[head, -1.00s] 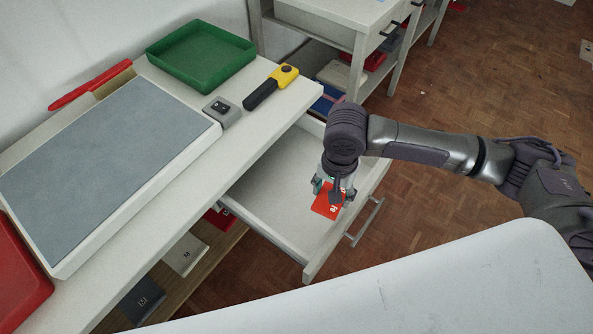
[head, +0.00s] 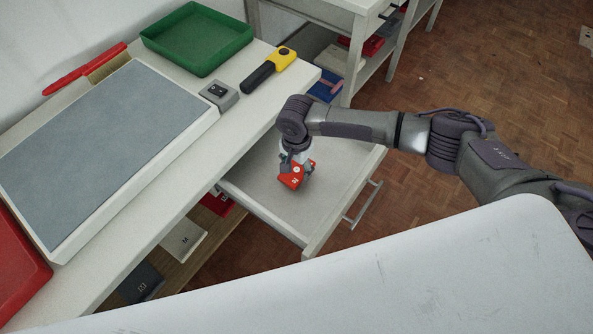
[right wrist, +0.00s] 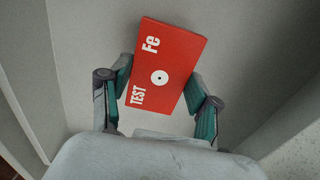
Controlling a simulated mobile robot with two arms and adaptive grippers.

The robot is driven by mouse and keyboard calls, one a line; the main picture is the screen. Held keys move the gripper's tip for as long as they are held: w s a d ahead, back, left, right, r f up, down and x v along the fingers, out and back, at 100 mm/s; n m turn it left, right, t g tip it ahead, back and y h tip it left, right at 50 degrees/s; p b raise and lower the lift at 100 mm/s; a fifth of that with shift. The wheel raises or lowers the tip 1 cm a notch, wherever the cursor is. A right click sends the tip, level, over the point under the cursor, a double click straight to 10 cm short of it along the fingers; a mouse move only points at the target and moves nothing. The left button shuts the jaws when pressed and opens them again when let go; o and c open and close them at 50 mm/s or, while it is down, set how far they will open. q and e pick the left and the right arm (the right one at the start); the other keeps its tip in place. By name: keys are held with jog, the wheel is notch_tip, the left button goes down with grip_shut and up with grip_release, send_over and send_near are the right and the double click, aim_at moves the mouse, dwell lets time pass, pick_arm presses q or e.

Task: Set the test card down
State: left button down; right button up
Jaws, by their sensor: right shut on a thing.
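The red test card (head: 293,178) shows white lettering and a white dot. In the right wrist view the card (right wrist: 168,62) reads "TEST" and "Fe" and sits tilted between the two fingers. My right gripper (head: 297,168) is shut on the card, over the open drawer (head: 320,200). In the right wrist view the gripper (right wrist: 158,98) has one finger on each side of the card. I cannot tell whether the card touches the drawer floor. My left gripper is not in view.
The worktop holds a grey mat board (head: 105,145), a green tray (head: 197,40), a black-and-yellow tool (head: 268,70) and a grey block (head: 219,95). A red tray (head: 15,265) stands at the left. The drawer's front wall and handle (head: 362,205) stick out over the wooden floor.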

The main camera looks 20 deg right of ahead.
aim_at(297, 170)
jog(key=shift+f, duration=1.25)
jog(key=o, duration=1.2)
jog(key=shift+f, duration=0.1)
notch_tip(297, 170, up, 12)
jog(key=shift+p, duration=0.3)
